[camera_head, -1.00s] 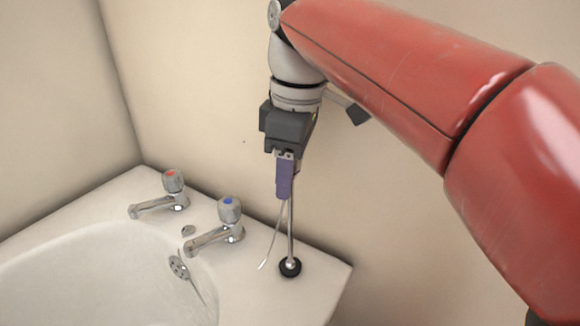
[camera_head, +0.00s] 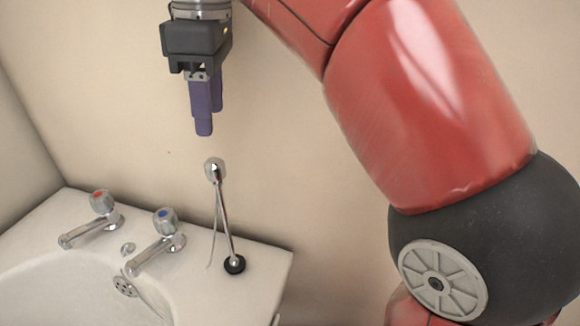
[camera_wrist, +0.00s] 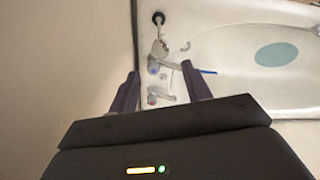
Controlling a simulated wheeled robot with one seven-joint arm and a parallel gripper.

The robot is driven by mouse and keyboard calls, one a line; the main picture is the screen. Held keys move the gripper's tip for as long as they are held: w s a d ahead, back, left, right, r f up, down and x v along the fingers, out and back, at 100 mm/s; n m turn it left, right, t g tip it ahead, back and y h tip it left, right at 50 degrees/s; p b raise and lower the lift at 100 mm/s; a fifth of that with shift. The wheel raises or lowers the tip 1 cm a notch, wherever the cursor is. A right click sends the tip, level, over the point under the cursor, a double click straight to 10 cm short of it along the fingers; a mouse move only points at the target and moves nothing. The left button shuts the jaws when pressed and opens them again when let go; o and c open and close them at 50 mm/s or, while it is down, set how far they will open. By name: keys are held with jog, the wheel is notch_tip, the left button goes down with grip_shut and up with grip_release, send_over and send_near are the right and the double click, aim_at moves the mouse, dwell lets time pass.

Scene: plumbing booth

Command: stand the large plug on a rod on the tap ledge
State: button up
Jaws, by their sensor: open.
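The large plug (camera_head: 234,265) is a black disc lying flat on the tap ledge (camera_head: 268,262), right of the blue-marked tap (camera_head: 166,222). Its metal rod (camera_head: 225,222) rises from it, leaning slightly left in the head view, with a shiny knob (camera_head: 215,170) on top. A thin strand hangs beside the rod. The plug also shows at the top of the wrist view (camera_wrist: 158,17). My gripper (camera_head: 211,121), with purple fingers, is open and empty above the knob, clear of it. In the wrist view the fingertips (camera_wrist: 160,71) are spread apart.
The red-marked tap (camera_head: 102,204) stands further left on the ledge. The white basin (camera_head: 60,285) lies in front, with an overflow grille (camera_head: 124,287). A beige wall (camera_head: 300,150) rises close behind. The ledge ends just right of the plug.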

jog(key=s+d+f+m+t, duration=0.2)
jog(key=s+d+f+m, duration=0.2)
jog(key=d+f+m, duration=0.4)
jog(key=s+d+f+m+t+h, duration=0.1)
jog(key=s+d+f+m+t, duration=0.2)
jog(key=d+f+m, duration=0.6)
jog(key=s+d+f, duration=0.2)
jog(key=d+f, duration=0.2)
jog(key=f, duration=0.3)
jog(key=shift+d+t, duration=0.3)
jog(key=shift+d, duration=0.05)
jog(key=shift+f, duration=0.1)
